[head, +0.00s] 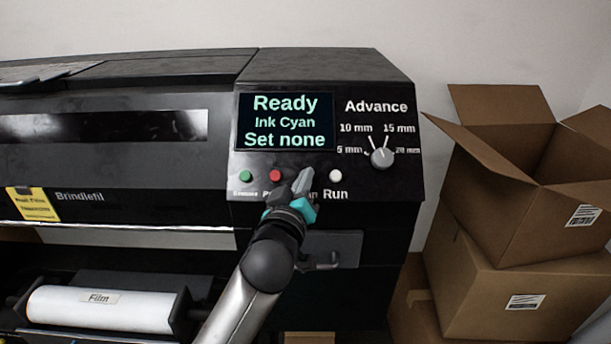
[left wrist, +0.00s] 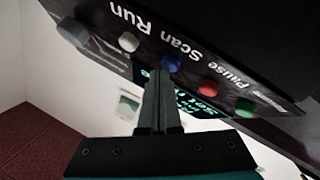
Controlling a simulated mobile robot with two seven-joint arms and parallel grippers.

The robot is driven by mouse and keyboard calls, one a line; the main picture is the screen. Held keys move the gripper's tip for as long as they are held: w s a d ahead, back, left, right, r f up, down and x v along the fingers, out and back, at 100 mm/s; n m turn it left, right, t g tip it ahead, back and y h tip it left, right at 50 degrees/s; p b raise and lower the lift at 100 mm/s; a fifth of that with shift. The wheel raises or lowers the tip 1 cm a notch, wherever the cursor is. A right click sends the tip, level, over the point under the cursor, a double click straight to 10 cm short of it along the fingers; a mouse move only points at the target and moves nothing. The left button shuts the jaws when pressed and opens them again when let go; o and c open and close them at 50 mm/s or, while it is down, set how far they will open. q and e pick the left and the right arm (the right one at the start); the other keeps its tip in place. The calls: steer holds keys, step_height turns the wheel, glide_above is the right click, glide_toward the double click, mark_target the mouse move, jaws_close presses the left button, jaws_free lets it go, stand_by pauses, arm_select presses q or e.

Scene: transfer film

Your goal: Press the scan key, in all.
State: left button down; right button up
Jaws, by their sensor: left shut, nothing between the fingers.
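The scan key is the blue round button (left wrist: 170,63) by the word "Scan" in the left wrist view. In the head view my left gripper covers it and most of its label. My left gripper (head: 304,182) is shut and empty, its fingertips over the key row between the red and white keys. In the left wrist view the closed fingertips (left wrist: 158,73) end just beside the blue key; whether they touch it I cannot tell. The display (head: 285,121) reads "Ready", "Ink Cyan", "Set none". My right gripper is not in view.
A green key (head: 246,176) and a red key (head: 275,175) lie left of my gripper, a white Run key (head: 335,175) to its right. The Advance knob (head: 382,158) is further right. Cardboard boxes (head: 520,200) stand right of the machine. A film roll (head: 100,308) sits low left.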

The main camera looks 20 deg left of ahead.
arm_select(q)
steer(key=shift+f, duration=0.1)
stand_by(0.4)
steer(key=shift+s+d+r+p, duration=0.2)
steer(key=shift+s+r+p, duration=0.35)
steer(key=shift+r+p, duration=0.15)
steer(key=s+r+p, duration=0.1)
steer(key=p, duration=0.1)
steer(key=s+d+r+p, duration=0.1)
steer(key=s+r+p, duration=0.1)
steer(key=shift+s+r, duration=0.2)
stand_by(0.6)
